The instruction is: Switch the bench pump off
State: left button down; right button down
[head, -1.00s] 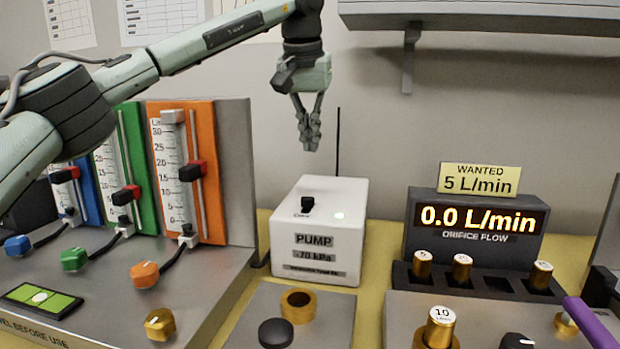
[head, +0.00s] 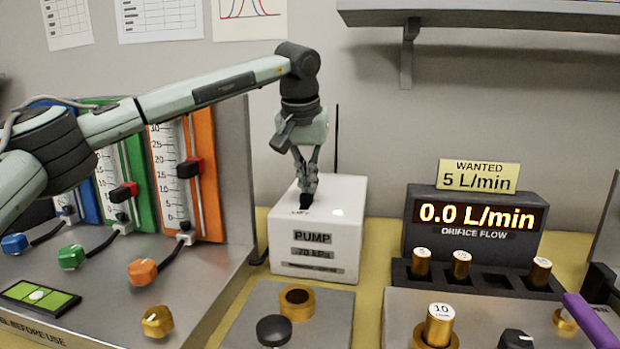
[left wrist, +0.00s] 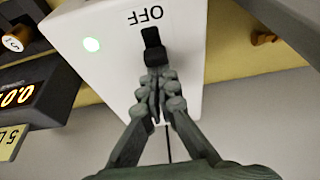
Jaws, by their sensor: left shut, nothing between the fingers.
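The white bench pump (head: 315,233) stands on the yellow bench, labelled PUMP and -70 kPa. Its black switch (head: 305,201) is on the top face, partly hidden behind my fingertips. In the left wrist view the switch (left wrist: 152,38) shows beside the word OFF, with a lit green lamp (left wrist: 91,44) on the same face. My left gripper (head: 306,190) points down over the pump top, shut and empty, its fingertips at the switch. In the left wrist view the fingertips (left wrist: 158,77) look up against the switch; I cannot tell whether they press it. My right gripper is not in view.
Left of the pump stands a panel with blue, green and orange flow tubes (head: 204,170) and knobs. To the right is the orifice flow display (head: 475,222) reading 0.0 L/min, with brass plugs in front. A grey plate (head: 330,310) with a brass ring lies before the pump.

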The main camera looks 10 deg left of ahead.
pick_arm(q)
jog(key=shift+s, duration=0.1)
jog(key=shift+s, duration=1.3)
jog(key=shift+f, duration=0.1)
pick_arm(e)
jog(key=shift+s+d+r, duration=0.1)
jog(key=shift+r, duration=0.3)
